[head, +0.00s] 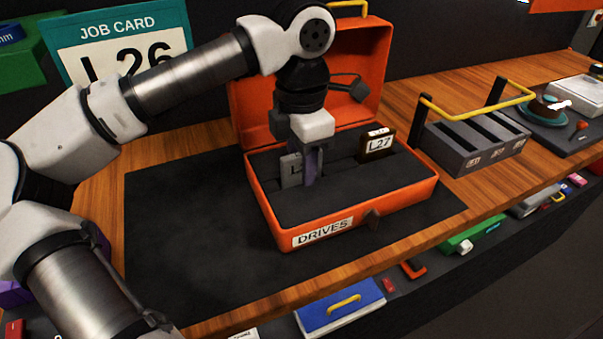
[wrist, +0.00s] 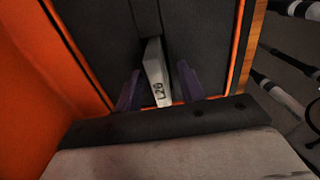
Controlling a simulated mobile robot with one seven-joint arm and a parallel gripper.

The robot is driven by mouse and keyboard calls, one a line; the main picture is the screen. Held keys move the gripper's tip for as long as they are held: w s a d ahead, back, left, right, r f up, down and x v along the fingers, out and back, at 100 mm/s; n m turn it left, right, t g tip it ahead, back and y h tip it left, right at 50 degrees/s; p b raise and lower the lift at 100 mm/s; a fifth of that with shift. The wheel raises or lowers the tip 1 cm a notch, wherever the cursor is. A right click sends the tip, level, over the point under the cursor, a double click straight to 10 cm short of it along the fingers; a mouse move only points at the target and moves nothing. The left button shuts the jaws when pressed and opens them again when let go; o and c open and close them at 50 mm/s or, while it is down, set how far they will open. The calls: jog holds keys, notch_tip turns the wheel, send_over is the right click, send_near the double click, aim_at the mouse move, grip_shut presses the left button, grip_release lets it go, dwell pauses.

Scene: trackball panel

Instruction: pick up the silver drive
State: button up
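The silver drive (head: 289,170) stands upright in the dark foam of the orange case (head: 262,226). Its label is partly hidden in the head view. My gripper (head: 309,172) points down into the case at the drive. In the wrist view its purple fingers (wrist: 158,90) are apart, one on each side of the drive, with narrow gaps visible. The gripper looks open, with no clear contact.
A brown drive labelled L27 (head: 378,145) stands in the same foam to the right. The case's raised lid (head: 345,50) is close behind my gripper. A grey slotted rack with a yellow handle (head: 476,143) stands to the right. The dark mat (head: 190,230) at left is clear.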

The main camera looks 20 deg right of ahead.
jog(key=shift+c, duration=0.5)
grip_shut()
